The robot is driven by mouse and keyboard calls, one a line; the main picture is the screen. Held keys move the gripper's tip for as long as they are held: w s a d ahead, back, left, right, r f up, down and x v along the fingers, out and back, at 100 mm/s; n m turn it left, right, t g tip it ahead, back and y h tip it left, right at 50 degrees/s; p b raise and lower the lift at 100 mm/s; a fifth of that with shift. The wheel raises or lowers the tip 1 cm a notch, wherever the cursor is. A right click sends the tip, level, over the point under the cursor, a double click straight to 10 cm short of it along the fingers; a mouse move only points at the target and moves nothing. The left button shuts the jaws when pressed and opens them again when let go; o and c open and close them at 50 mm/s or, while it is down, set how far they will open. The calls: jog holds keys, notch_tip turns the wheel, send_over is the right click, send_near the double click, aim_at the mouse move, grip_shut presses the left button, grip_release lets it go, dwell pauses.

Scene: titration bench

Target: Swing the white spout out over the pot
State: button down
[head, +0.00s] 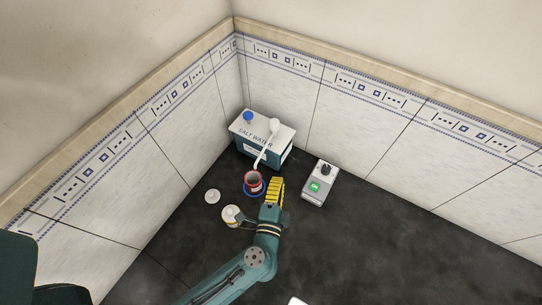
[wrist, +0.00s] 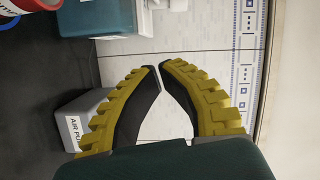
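The white spout (head: 262,155) runs from a round white knob on the salt water box (head: 276,148) toward the pot (head: 254,182). Its tip appears at the pot's far rim in the head view; I cannot tell whether it is over the opening. The pot has a red rim and a blue base, and part of it shows top left in the wrist view (wrist: 32,5). My gripper (wrist: 160,66) has yellow ribbed fingers whose tips meet, with nothing between them. In the head view my gripper (head: 278,180) is just right of the pot, apart from the spout.
A grey air pump box (head: 319,184) with a green label and black knob stands to the right. A white lid (head: 212,196) and a cream jar (head: 232,214) are left of my gripper. Tiled walls close the corner behind the box.

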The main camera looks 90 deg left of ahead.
aim_at(266, 144)
jog(key=a, duration=0.3)
jog(key=s+a+p, duration=0.1)
jog(key=a, duration=0.3)
jog(key=s+a+f+p, duration=0.1)
jog(key=a, duration=0.2)
jog(key=shift+a+f, duration=0.1)
jog(key=shift+a, duration=0.05)
jog(key=shift+s+a, duration=0.25)
jog(key=shift+s, duration=0.7)
